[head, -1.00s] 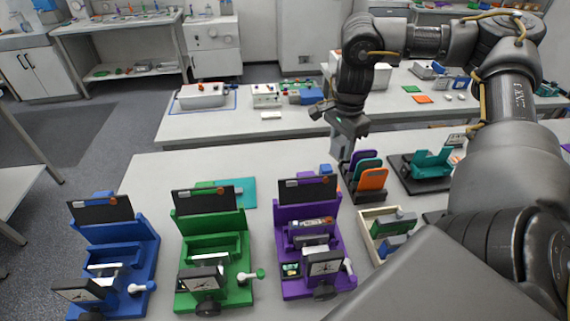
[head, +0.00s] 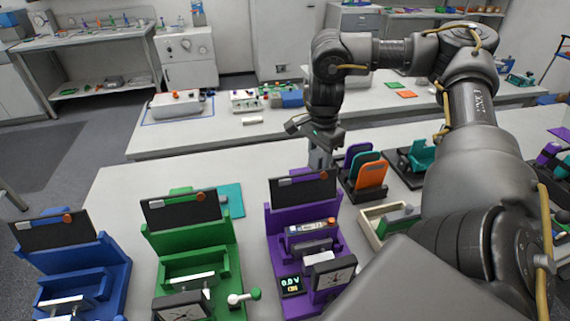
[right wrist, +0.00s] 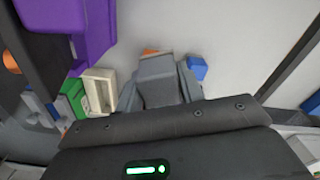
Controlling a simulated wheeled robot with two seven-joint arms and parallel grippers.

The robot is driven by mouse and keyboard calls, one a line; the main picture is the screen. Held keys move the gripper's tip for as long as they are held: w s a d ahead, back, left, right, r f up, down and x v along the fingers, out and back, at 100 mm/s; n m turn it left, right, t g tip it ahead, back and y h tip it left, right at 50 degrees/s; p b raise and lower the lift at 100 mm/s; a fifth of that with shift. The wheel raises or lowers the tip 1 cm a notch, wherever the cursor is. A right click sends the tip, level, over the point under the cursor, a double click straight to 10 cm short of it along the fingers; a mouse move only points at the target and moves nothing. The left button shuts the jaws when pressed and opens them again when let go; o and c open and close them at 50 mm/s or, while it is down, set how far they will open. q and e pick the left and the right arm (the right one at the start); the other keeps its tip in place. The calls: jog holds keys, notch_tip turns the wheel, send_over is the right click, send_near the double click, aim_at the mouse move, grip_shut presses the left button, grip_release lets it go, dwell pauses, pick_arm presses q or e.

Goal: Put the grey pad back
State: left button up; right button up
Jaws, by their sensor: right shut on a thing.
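My right gripper (head: 320,158) hangs over the table, just left of the pad rack and behind the purple station. In the right wrist view its fingers (right wrist: 160,88) are shut on a grey block-like piece, which I take to be the grey pad (right wrist: 157,72). In the head view the pad is small and hard to tell from the fingers. The dark rack (head: 371,195) holds a purple pad (head: 355,151), a teal pad (head: 364,161) and an orange pad (head: 371,175). My left gripper is not in view.
A purple station (head: 275,225), a green station (head: 190,235) and a blue station (head: 80,260) stand along the front. A pale tray (head: 371,228) with small parts lies right of the purple one. A teal sheet (head: 231,199) lies behind the green station.

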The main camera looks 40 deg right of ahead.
jog(key=w+f, duration=0.3)
jog(key=w, duration=0.1)
jog(key=w+f+b, duration=0.1)
jog(key=w+f, duration=0.2)
jog(key=w, duration=0.2)
jog(key=w+f+b, duration=0.1)
jog(key=w+f, duration=0.2)
jog(key=w, duration=0.1)
jog(key=shift+w+d+f, duration=0.25)
jog(key=shift+w+d, duration=0.05)
jog(key=shift+d, duration=0.1)
jog(key=shift+w+f+b, duration=0.1)
jog(key=shift+f+b, duration=0.25)
notch_tip(320, 180, down, 2)
jog(key=shift+p, duration=0.45)
jog(key=shift+f, duration=0.35)
jog(key=shift+f, duration=0.15)
jog(key=o, duration=1)
jog(key=shift+c, duration=0.2)
